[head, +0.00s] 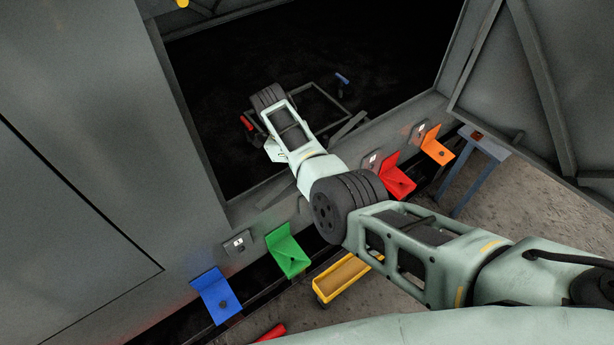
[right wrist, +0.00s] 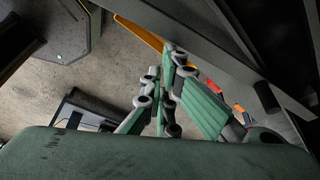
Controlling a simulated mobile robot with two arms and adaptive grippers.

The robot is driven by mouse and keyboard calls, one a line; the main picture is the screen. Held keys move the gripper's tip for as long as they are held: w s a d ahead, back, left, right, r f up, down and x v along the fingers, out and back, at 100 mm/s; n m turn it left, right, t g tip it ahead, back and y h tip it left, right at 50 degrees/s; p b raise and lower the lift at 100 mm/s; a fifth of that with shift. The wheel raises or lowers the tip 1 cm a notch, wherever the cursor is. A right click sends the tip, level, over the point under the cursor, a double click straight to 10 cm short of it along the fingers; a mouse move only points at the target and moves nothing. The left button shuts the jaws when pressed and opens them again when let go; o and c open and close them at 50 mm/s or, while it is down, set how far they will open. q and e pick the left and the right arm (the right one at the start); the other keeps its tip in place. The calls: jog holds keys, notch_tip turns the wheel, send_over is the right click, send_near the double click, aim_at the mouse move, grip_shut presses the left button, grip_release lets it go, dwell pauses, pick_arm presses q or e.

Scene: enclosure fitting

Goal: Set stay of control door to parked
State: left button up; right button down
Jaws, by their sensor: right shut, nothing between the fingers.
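A grey door panel (head: 530,90) stands open at the right of the enclosure's dark opening. I cannot tell for sure which part is the stay; a short grey bar (head: 347,128) slants at the opening's lower edge, partly behind my right arm. Inside the opening is a dark rectangular frame (head: 325,92), with a red piece (head: 247,123) and a blue piece (head: 342,78) near it. My right arm reaches over the sill into the opening; its fingers are hidden in the head view. In the right wrist view my right gripper (right wrist: 164,68) is shut and empty. My left gripper is out of view.
Blue (head: 213,296), green (head: 288,252), red (head: 396,178) and orange (head: 437,149) brackets jut from the sill. A yellow tray (head: 343,279) lies below, with a blue-grey stand (head: 470,172) to the right. A grey wall (head: 80,110) fills the left side.

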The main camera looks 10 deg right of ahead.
jog(key=shift+r, duration=0.1)
jog(key=v, duration=0.7)
jog(key=shift+a+r, duration=0.1)
jog(key=shift+r, duration=0.05)
dwell(0.5)
